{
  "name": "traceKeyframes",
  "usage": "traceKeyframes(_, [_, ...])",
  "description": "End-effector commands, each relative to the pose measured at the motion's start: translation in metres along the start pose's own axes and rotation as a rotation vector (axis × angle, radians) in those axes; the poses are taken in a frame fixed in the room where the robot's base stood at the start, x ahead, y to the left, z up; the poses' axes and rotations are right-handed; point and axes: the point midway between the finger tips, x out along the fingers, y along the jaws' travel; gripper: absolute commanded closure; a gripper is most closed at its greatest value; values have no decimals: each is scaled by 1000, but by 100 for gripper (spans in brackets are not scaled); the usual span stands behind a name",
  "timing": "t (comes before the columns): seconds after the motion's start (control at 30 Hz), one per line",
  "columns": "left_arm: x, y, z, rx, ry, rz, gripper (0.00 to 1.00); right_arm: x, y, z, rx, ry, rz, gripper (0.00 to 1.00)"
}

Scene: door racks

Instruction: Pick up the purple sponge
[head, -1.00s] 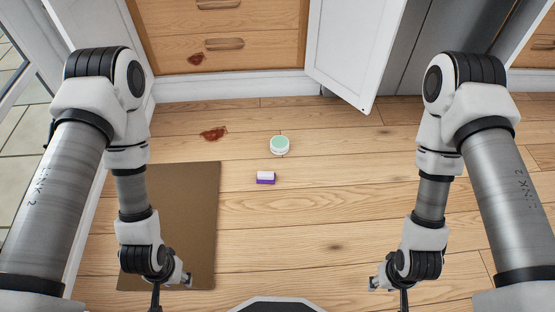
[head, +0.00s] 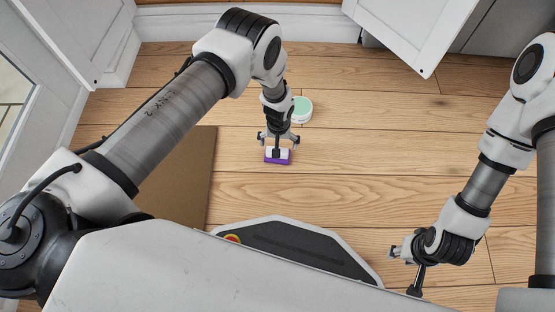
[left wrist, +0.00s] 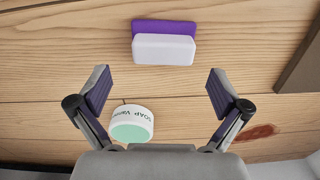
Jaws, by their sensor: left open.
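The purple sponge (head: 278,156), purple with a white layer, lies on the wooden floor. In the left wrist view the sponge (left wrist: 165,42) is at the top centre, ahead of the fingertips. My left gripper (head: 278,140) hangs over it from above and hides part of it in the head view. In the left wrist view my left gripper (left wrist: 160,82) is open, with nothing between its fingers. My right gripper (head: 404,270) is at the lower right of the head view, far from the sponge; its fingers are too unclear to tell their state.
A white soap tub (head: 301,109) with a green top stands just behind the left gripper; it also shows in the left wrist view (left wrist: 132,124). A brown mat (head: 190,180) lies to the left. A white door (head: 400,30) stands open at the back. Floor to the right is clear.

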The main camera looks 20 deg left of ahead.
Motion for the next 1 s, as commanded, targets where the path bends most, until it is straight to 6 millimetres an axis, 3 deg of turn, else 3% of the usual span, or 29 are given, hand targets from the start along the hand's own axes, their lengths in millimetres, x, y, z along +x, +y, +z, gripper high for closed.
traceKeyframes(0.33, [59, -5, 2, 0, -1, 0, 0, 42, 1, -2, 7, 5, 1, 60])
traceKeyframes(0.6, [62, -5, 1, 0, 0, 0, 0, 41, 1, -2, 9, 7, 1, 60])
traceKeyframes(0.63, [62, -5, 2, 0, 0, 0, 7, 41, 1, -2, 9, 6, 1, 60])
traceKeyframes(0.77, [62, -5, 2, 0, 0, 0, 52, 42, 1, -2, 8, 6, 1, 60])
traceKeyframes(1.0, [62, -5, 2, 0, 0, 0, 52, 42, 1, -2, 8, 6, 1, 60])
